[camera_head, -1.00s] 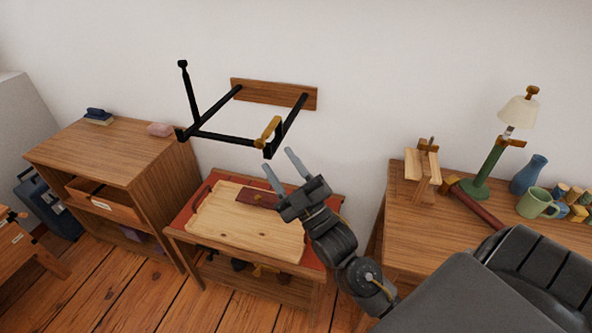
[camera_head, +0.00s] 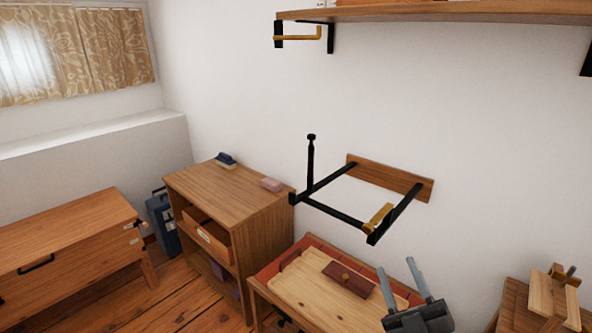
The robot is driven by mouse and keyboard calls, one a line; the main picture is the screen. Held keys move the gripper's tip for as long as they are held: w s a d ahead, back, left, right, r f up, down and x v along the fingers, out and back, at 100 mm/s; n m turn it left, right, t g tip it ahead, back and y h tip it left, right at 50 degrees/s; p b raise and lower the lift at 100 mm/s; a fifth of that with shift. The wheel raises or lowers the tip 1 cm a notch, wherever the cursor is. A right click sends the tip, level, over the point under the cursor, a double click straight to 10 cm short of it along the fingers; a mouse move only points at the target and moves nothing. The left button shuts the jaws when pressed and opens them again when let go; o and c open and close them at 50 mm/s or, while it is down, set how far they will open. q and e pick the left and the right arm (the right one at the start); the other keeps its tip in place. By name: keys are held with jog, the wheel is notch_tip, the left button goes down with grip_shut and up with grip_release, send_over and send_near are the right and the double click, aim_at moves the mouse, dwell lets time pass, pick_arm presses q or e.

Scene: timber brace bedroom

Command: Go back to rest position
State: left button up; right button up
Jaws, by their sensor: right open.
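My right gripper (camera_head: 405,282) shows at the bottom right, its two grey fingers pointing up and spread apart with nothing between them. It is in front of the right part of a low table (camera_head: 262,285) with a red top. A pale wooden board (camera_head: 310,297) lies on that table, and a dark red-brown block (camera_head: 348,279) lies on the board, left of the fingers. A black wall bracket frame (camera_head: 335,212) with a wooden back plate (camera_head: 388,178) is fixed to the wall above. My left gripper is not in view.
A wooden cabinet (camera_head: 225,190) with a drawer stands left of the low table. A wooden chest (camera_head: 70,240) and a dark blue case (camera_head: 162,220) are farther left. A shelf (camera_head: 450,12) juts out at the top. A table with a wooden clamp (camera_head: 553,298) is at the lower right. Some floor shows at lower left.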

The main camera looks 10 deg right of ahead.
jog(key=s+a+f+m+g+h, duration=0.1)
jog(key=s+f+m+g, duration=0.15)
jog(key=f+g, duration=0.5)
jog(key=s+f+m+g+h, duration=0.1)
jog(key=f+m+g, duration=0.25)
jog(key=f, duration=0.75)
jog(key=s+f+m+g+h, duration=0.1)
jog(key=s+f+m+g, duration=0.1)
jog(key=s+f+g, duration=1.1)
notch_tip(320, 180, down, 21)
jog(key=s+t, duration=0.2)
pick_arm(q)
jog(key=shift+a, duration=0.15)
pick_arm(e)
jog(key=s+d+f+g, duration=0.1)
jog(key=s+d+f, duration=0.2)
jog(key=s+f, duration=1.4)
jog(key=shift+s+d+f, duration=0.2)
jog(key=shift+s+f, duration=0.2)
jog(key=shift+f, duration=0.45)
